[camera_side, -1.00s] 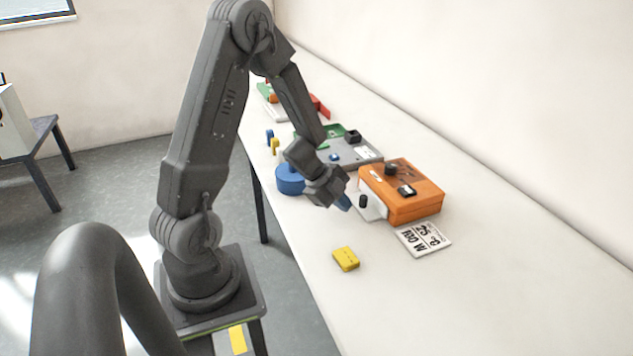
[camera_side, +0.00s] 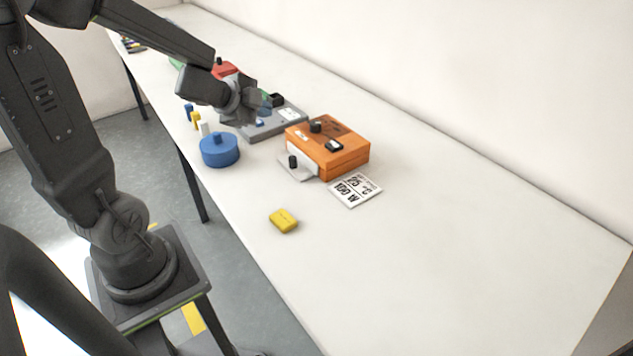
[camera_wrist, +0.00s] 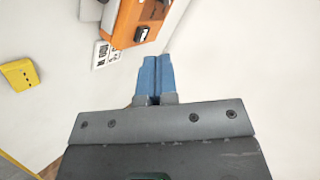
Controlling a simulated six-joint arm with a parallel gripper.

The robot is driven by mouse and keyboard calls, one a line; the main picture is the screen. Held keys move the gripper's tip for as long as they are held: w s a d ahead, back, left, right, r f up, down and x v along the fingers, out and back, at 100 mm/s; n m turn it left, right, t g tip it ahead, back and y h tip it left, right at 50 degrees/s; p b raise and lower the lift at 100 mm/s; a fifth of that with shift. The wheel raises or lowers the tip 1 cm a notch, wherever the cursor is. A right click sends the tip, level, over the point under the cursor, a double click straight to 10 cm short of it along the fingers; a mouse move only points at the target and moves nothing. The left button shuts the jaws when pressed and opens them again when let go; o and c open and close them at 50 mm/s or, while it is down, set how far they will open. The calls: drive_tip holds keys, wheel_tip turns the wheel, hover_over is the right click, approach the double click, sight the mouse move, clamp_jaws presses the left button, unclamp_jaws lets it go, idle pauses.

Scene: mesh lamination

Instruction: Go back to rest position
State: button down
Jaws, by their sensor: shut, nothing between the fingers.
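My gripper (camera_side: 268,104) is raised above the back part of the table, over the grey tray (camera_side: 285,120) in the side view. In the wrist view its two blue fingers (camera_wrist: 154,75) are together with nothing between them. The orange box (camera_side: 330,150) with black knobs on top stands on the table to the right of my gripper. Part of this box also shows at the top of the wrist view (camera_wrist: 125,22). The gripper is apart from everything on the table.
A blue round container (camera_side: 219,152) stands near the table's left edge. A yellow block (camera_side: 284,221) and a printed card (camera_side: 355,189) lie in front of the orange box. Small coloured pegs and a red item (camera_side: 224,69) are farther back. The table's right front is clear.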

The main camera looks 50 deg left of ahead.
drive_tip(key=s+d+r+n+y, duration=0.3)
drive_tip(key=d+r+n+y, duration=0.1)
drive_tip(key=d+r+n, duration=0.25)
drive_tip(key=s+d+n+g+h, duration=0.3)
drive_tip(key=s+d+g+h, duration=0.1)
drive_tip(key=s+d, duration=0.6)
drive_tip(key=shift+s+d+r+g+h, duration=0.25)
drive_tip(key=shift+s+d+g+h, duration=0.15)
drive_tip(key=shift+d+h, duration=0.6)
